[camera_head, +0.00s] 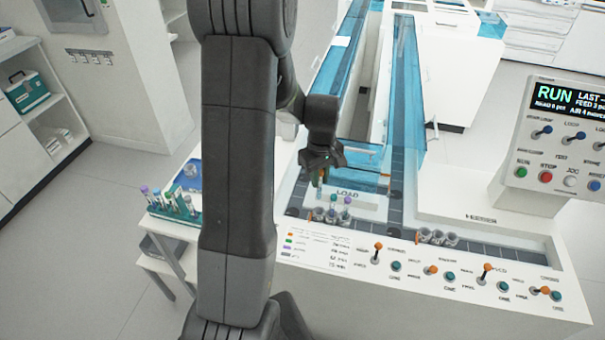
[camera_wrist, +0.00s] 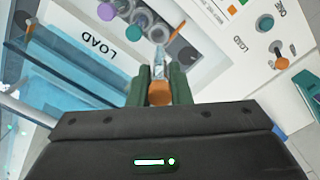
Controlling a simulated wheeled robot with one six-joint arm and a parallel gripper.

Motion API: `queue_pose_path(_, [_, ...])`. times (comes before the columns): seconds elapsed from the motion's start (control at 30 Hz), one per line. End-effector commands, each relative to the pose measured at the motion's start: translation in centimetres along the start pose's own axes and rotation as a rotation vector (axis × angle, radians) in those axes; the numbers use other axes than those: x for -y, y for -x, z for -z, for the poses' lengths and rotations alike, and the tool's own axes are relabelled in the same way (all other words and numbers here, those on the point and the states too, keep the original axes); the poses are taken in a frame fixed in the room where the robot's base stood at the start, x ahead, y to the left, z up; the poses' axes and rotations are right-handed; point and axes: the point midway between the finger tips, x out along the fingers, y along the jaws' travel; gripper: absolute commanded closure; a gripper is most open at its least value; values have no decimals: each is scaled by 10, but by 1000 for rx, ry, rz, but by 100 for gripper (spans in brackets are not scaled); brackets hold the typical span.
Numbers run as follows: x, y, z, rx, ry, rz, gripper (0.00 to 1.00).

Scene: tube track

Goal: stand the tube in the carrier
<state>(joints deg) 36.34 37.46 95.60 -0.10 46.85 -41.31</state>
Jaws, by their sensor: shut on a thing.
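My gripper (camera_wrist: 160,92) is shut on a clear tube with an orange cap (camera_wrist: 158,97). The tube's clear end (camera_wrist: 159,62) points toward an open grey round carrier (camera_wrist: 160,34) in the wrist view. Whether the tube's end is in it or just short of it I cannot tell. In the head view my gripper (camera_head: 321,168) is above the LOAD area, over the leftmost carrier (camera_head: 318,214) of a short row. The other carriers in that row hold a teal-capped tube (camera_head: 333,199) and a purple-capped tube (camera_head: 347,201).
A thin orange bar (camera_wrist: 179,30) stands close beside the open carrier. Blue clear track walls (camera_head: 404,100) rise behind LOAD. More carriers (camera_head: 437,237) stand to the right. A rack of tubes (camera_head: 175,205) is at left. Switches (camera_head: 431,270) line the front panel.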

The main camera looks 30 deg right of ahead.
Motion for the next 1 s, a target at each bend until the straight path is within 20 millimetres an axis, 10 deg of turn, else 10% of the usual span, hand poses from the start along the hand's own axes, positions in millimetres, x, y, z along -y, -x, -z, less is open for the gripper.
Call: queue_pose_path(1.0, [-2,-49,-2,0,-3,0,95])
